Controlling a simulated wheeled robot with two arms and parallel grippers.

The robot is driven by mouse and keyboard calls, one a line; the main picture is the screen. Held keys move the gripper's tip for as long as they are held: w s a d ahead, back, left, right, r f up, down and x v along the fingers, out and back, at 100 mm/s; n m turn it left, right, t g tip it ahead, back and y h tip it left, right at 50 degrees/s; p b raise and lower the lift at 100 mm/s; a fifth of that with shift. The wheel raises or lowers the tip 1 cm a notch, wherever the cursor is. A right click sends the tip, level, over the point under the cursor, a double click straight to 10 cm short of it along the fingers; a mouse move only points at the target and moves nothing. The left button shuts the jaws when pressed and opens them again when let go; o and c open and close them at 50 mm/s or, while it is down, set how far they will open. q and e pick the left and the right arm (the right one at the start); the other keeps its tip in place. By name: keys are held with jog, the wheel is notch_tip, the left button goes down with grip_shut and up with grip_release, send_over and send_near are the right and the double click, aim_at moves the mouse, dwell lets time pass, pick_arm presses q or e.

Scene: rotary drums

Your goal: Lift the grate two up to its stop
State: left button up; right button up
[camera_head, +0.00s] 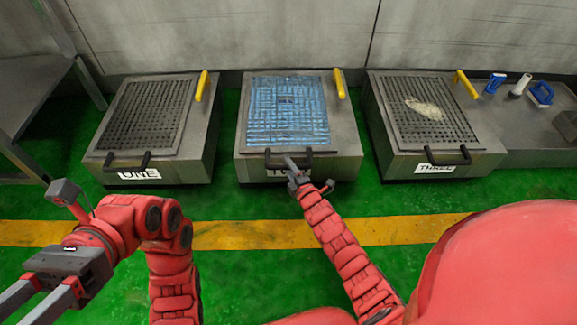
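Grate two (287,112) is the blue slotted grate on the middle drum unit, and it lies flat on the unit's top. Its dark front handle (303,156) runs along the front edge, above a white label that my arm partly covers. My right gripper (291,163) is at the left part of this handle, its grey fingers overlapping it. Whether the fingers are closed around the bar is too small to tell. My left gripper (22,305) is at the lower left, far from the grate, with its two grey fingers apart and nothing visible between them.
Unit ONE (206,130) stands on the left and unit THREE (378,115) on the right, each with a grey grate. A yellow handle (339,84) is at grate two's back right corner. A metal table (35,85) is far left. Green floor lies in front.

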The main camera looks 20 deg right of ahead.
grip_shut()
dwell(1.2)
